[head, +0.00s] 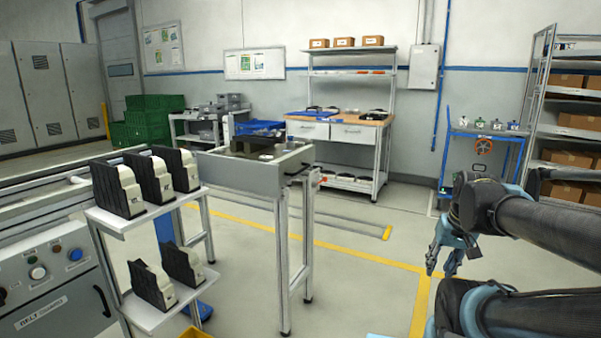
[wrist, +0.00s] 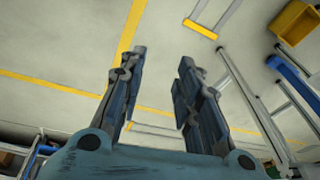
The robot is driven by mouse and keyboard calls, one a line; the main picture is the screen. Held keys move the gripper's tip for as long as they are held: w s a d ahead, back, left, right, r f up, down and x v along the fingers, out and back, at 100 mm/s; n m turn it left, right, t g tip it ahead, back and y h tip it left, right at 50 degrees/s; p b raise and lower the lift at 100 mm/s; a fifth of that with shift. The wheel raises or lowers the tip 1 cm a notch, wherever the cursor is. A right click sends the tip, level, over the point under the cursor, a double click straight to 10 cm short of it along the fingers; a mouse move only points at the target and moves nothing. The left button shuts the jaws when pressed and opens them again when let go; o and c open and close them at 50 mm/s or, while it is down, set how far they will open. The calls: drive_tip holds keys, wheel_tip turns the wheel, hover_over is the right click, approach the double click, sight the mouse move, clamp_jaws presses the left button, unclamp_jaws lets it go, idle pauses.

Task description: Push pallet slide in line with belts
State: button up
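A grey box-topped unit on metal legs (head: 250,178) stands at the centre of the head view and may be the pallet slide. A dark fixture and a small round part sit on its top. The belt line's metal rails (head: 40,212) run along the left, partly hidden by a shelf stand; I cannot tell how the unit lines up with them. My gripper (head: 441,273) hangs at the right, well apart from the unit, over bare floor. In the wrist view my gripper (wrist: 163,56) has its fingers spread with nothing between them.
A white two-tier stand (head: 122,222) with several black-and-white parts stands before the belt. A control box (head: 50,285) is front left. A workbench (head: 335,132) and blue cart (head: 487,132) are behind. Yellow-lined floor (head: 370,262) between unit and gripper is mostly clear.

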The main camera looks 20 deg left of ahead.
drive_tip(key=w+a+r+y, duration=0.4)
drive_tip(key=w+a+r, duration=0.1)
drive_tip(key=w+a, duration=0.5)
drive_tip(key=w+a+r+y, duration=0.4)
drive_tip(key=w+a+r, duration=0.1)
drive_tip(key=w+a, duration=0.45)
drive_tip(key=m+y, duration=0.2)
drive_tip(key=y, duration=0.4)
approach(303, 170)
drive_tip(key=shift+m+t, duration=0.3)
drive_tip(key=x, duration=1)
drive_tip(key=shift+s+a+f, duration=0.1)
drive_tip(key=shift+a+f, duration=0.1)
drive_tip(key=shift+a, duration=0.15)
clamp_jaws()
